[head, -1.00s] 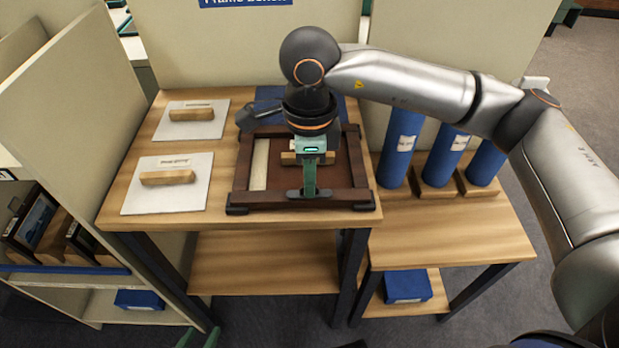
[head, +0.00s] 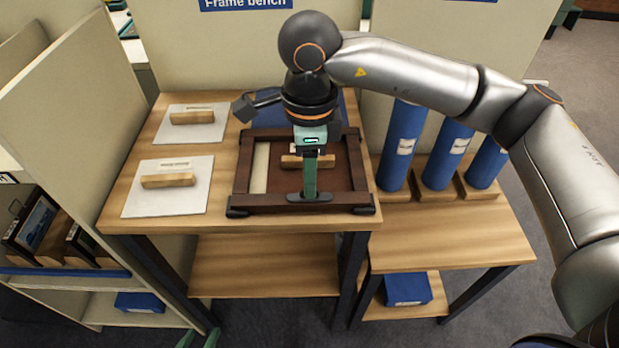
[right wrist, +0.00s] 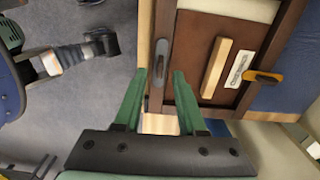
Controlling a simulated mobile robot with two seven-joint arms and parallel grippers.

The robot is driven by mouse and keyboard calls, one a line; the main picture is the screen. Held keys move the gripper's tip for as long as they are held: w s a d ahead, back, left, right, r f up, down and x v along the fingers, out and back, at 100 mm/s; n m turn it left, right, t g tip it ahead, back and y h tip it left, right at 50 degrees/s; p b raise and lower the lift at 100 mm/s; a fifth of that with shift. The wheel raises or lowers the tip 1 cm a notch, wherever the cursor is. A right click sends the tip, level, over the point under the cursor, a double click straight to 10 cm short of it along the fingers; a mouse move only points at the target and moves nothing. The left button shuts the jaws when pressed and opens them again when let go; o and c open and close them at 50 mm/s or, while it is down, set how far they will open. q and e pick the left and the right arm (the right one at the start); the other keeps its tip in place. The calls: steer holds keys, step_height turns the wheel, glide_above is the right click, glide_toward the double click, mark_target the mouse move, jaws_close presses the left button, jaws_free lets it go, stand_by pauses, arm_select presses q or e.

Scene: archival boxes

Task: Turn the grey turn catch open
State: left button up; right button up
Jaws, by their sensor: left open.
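The grey turn catch (right wrist: 161,62) is an elongated piece lying along the near rail of a dark wooden frame. The frame (head: 246,182) lies on the bench. In the right wrist view the catch appears between the green fingertips of my right gripper (right wrist: 160,76), with a gap on both sides. That gripper is open and holds nothing. In the head view the right gripper (head: 311,196) points down at the near rail, and its fingers partly hide the catch (head: 324,198). My left gripper (head: 200,339) is open and only partly visible at the bottom edge.
A yellow-orange catch (right wrist: 264,77) sits on another rail. A wooden block (right wrist: 216,66) stands on the frame's back panel. Two white boards (head: 166,202) (head: 191,134) with wooden handles lie left. Blue tubes (head: 398,145) stand right. A tall partition (head: 240,50) closes the back.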

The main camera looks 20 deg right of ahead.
step_height(320, 180, up, 10)
steer(key=p, duration=0.1)
steer(key=shift+r, duration=0.2)
stand_by(0.4)
